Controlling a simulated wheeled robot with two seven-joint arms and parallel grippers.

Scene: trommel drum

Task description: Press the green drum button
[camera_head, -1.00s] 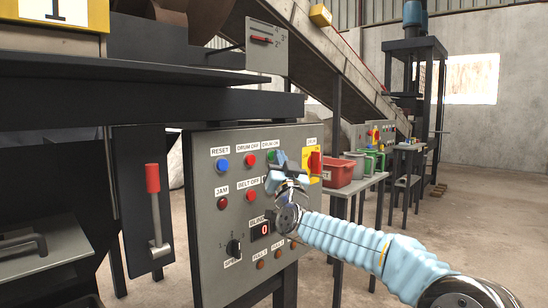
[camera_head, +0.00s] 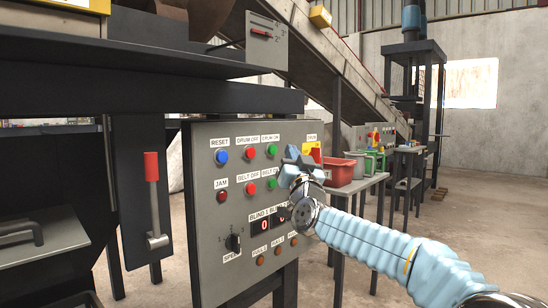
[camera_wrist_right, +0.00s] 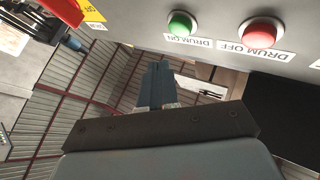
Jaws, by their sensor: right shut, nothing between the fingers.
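The green drum button (camera_head: 271,150) is in the top row of the grey control panel (camera_head: 205,265), under the DRUM ON label. It is uncovered in the head view and also shows at the top of the right wrist view (camera_wrist_right: 182,23). The red DRUM OFF button (camera_head: 249,153) is beside it and shows in the right wrist view (camera_wrist_right: 262,31). My right gripper (camera_head: 292,160) is shut and empty. It is to the right of the green drum button in the head view, apart from it, covering part of the yellow-backed switch. My left gripper is not in view.
The panel also holds a blue RESET button (camera_head: 222,156), a green BELT ON button (camera_head: 272,184) and a red BELT OFF button (camera_head: 250,188). A red-handled lever (camera_head: 152,170) stands to the left. A red bin (camera_head: 340,171) sits on a table behind my right arm.

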